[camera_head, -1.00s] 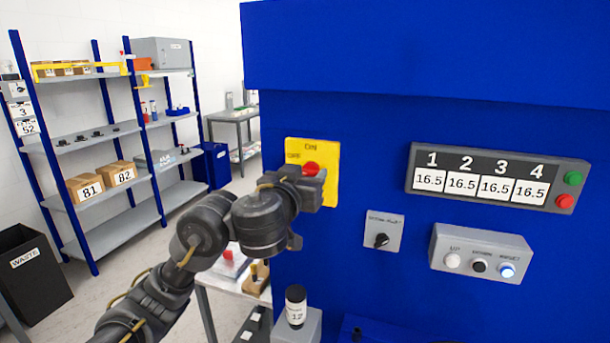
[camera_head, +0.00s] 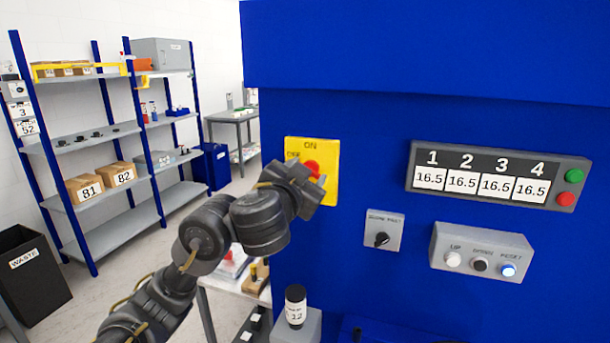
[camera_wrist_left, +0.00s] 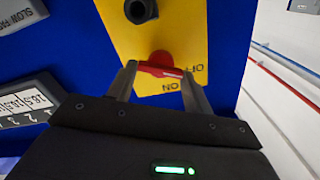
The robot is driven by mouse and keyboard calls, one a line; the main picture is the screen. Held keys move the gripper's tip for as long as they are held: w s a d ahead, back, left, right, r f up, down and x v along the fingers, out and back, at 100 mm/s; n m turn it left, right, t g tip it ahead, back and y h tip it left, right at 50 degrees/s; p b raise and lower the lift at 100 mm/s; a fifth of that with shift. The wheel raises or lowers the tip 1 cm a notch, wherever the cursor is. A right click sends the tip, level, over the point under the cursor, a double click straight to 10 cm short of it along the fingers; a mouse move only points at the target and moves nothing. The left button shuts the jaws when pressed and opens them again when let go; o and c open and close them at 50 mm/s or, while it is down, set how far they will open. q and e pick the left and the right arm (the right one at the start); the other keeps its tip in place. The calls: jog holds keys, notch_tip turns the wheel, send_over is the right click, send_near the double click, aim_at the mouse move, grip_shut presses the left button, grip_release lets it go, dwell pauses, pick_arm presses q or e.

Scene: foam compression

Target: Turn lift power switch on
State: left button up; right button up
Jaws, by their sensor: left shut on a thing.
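The lift power switch is a yellow plate (camera_head: 331,156) with a red handle (camera_head: 311,167) on the blue machine's left front. It is marked ON at the top and OFF at the left. My left gripper (camera_head: 317,186) is at the plate, tilted, and partly covers the handle and the plate's lower left. In the left wrist view its two fingers (camera_wrist_left: 160,85) are shut on the red handle (camera_wrist_left: 160,68), one at each side. The yellow plate (camera_wrist_left: 180,25) fills the top middle there, with a black round part on it. My right gripper is not in view.
On the blue machine front (camera_head: 420,130) are a numbered display (camera_head: 490,178), a small black selector switch (camera_head: 383,235) and a button box (camera_head: 480,255). A black-capped bottle (camera_head: 295,306) stands below the switch. Shelves (camera_head: 110,140) and a waste bin (camera_head: 30,275) stand left.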

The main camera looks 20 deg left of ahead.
pick_arm(q)
jog(key=m, duration=0.6)
jog(key=shift+f+m, duration=0.1)
jog(key=shift+m, duration=0.2)
jog(key=m, duration=0.6)
jog(key=shift+d+f+p, duration=0.1)
jog(key=shift+p, duration=0.2)
jog(key=o, duration=1)
